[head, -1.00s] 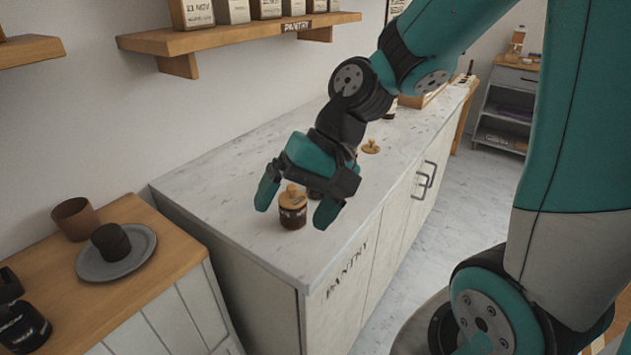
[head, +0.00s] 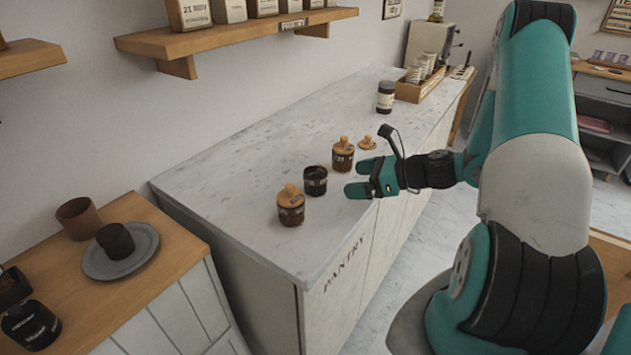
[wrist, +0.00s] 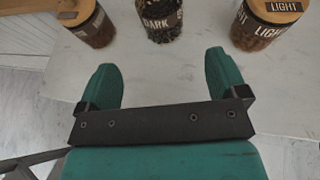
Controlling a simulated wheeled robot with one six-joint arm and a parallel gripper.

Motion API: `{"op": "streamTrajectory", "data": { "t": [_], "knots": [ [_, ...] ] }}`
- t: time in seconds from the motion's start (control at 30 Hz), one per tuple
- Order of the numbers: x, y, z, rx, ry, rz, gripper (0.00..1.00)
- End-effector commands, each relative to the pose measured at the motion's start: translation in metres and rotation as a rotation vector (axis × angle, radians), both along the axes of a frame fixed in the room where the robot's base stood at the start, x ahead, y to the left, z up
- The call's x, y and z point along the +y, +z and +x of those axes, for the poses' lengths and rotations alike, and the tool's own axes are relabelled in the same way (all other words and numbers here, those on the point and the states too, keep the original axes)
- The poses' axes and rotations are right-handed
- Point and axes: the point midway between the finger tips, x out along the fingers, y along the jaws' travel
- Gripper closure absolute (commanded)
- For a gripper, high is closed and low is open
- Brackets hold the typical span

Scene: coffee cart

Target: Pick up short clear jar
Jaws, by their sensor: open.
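A short clear jar without a lid (head: 315,183) stands upright on the counter, filled with dark contents. In the wrist view this jar (wrist: 160,20) is labelled DARK, and its top is cut off by the frame edge. Lidded jars stand on either side: one nearer (head: 291,210) and one farther (head: 342,160), labelled LIGHT in the wrist view (wrist: 262,32). My gripper (head: 358,179) is open and empty at the counter's front edge, to the right of the open jar and apart from it. In the wrist view its fingers (wrist: 158,72) point towards that jar.
A loose wooden lid (head: 367,142) lies beyond the farther jar. A dark jar (head: 386,97) and a wooden tray (head: 420,88) stand farther back. A wall shelf (head: 240,32) hangs above. The counter (head: 225,190) is clear left of the jars.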

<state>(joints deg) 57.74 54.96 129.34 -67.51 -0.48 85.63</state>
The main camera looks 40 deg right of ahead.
Motion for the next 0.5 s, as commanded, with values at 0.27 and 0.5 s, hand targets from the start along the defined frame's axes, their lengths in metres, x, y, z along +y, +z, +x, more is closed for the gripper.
{"op": "streamTrajectory", "data": {
  "t": [0.27, 0.5],
  "knots": [
    [0.025, -0.017, 0.037, 0.000, 0.004, -0.001, 0.08],
    [0.034, -0.025, 0.053, 0.000, 0.006, -0.001, 0.08]
  ]
}}
